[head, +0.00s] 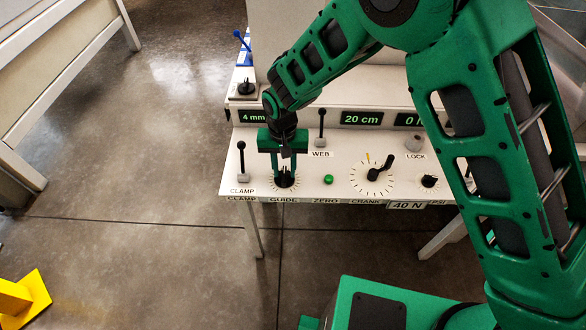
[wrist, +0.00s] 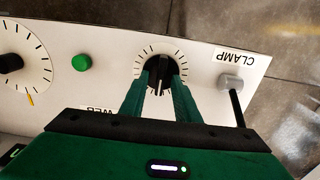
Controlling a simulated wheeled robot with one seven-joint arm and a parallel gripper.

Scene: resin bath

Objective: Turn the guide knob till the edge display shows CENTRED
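The guide knob (head: 284,181) is a black knob on a white tick-marked dial above the GUIDE label. It also shows in the wrist view (wrist: 161,72), its narrow grip and pale pointer line running roughly vertical there. My gripper (head: 284,178) is lowered over it, its green fingers (wrist: 163,68) on either side of the knob. A gap seems to show between the fingers and the narrow grip. The leftmost display (head: 254,117) reads "4 mm" in green; its right end is hidden by my arm. I cannot read CENTRED anywhere.
Near the knob stand a CLAMP lever (head: 241,163) at left, a WEB lever (head: 321,128) behind, and a green ZERO button (head: 328,180) at right. The CRANK dial (head: 373,175) is farther right. Another display (head: 361,119) reads "20 cm". Open floor lies left of the panel.

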